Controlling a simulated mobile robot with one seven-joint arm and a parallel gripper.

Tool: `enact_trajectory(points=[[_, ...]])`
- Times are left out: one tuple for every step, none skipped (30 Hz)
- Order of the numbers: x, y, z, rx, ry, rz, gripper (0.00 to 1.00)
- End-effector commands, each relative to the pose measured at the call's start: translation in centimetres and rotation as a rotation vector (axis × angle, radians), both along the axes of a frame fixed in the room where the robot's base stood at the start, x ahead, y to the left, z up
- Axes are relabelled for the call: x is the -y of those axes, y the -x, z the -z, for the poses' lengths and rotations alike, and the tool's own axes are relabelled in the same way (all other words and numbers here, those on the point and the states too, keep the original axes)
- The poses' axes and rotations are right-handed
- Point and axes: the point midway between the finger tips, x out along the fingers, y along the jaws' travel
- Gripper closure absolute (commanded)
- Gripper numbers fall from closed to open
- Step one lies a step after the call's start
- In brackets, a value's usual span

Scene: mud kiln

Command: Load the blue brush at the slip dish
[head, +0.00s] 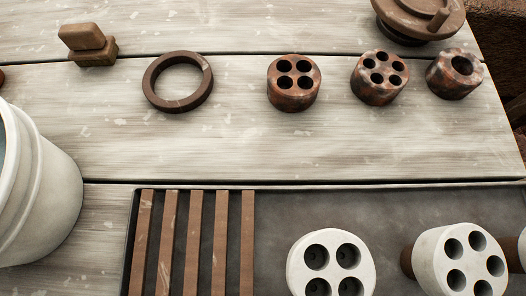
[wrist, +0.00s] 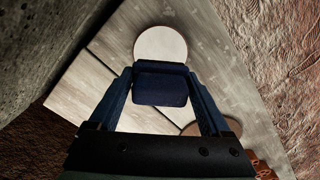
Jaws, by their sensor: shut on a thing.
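In the wrist view my gripper (wrist: 162,73) is shut on a dark blue block-like thing, which I take to be the blue brush (wrist: 162,90). Its bristles cannot be made out. Just beyond the fingertips lies a pale round disc-like thing (wrist: 160,43), perhaps the slip dish, on the plank table. The fingertips overlap its lower edge in the picture; I cannot tell whether the brush touches it. My gripper and the brush do not show in the head view.
The head view shows a white bucket (head: 40,190) at left, a brown ring (head: 178,82), several dark holed cylinders (head: 293,84), and a dark tray (head: 280,210) with brown slats and white holed cylinders (head: 331,262). In the wrist view, a rough grey wall (wrist: 50,40) rises at left.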

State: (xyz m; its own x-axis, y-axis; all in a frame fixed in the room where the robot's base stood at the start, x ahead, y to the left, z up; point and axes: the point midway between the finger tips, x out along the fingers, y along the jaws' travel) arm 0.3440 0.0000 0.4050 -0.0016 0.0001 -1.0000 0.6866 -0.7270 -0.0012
Motion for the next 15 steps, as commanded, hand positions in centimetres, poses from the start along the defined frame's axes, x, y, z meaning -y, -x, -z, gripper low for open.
enact_trajectory(points=[[0.0, 0.0, 0.2, 0.000, 0.000, 0.000, 0.63], [0.0, 0.0, 0.3, 0.000, 0.000, 0.000, 0.63], [0.0, 0.0, 0.5, 0.000, 0.000, 0.000, 0.63], [0.0, 0.0, 0.7, 0.000, 0.000, 0.000, 0.63], [0.0, 0.0, 0.9, 0.000, 0.000, 0.000, 0.63], [0.0, 0.0, 1.2, 0.000, 0.000, 0.000, 0.63], [0.0, 0.0, 1.4, 0.000, 0.000, 0.000, 0.63], [0.0, 0.0, 1.7, 0.000, 0.000, 0.000, 0.63], [0.0, 0.0, 2.1, 0.000, 0.000, 0.000, 0.63], [0.0, 0.0, 2.4, 0.000, 0.000, 0.000, 0.63], [0.0, 0.0, 2.7, 0.000, 0.000, 0.000, 0.63], [0.0, 0.0, 3.1, 0.000, 0.000, 0.000, 0.63], [0.0, 0.0, 3.4, 0.000, 0.000, 0.000, 0.63], [0.0, 0.0, 3.8, 0.000, 0.000, 0.000, 0.63], [0.0, 0.0, 4.2, 0.000, 0.000, 0.000, 0.63]])
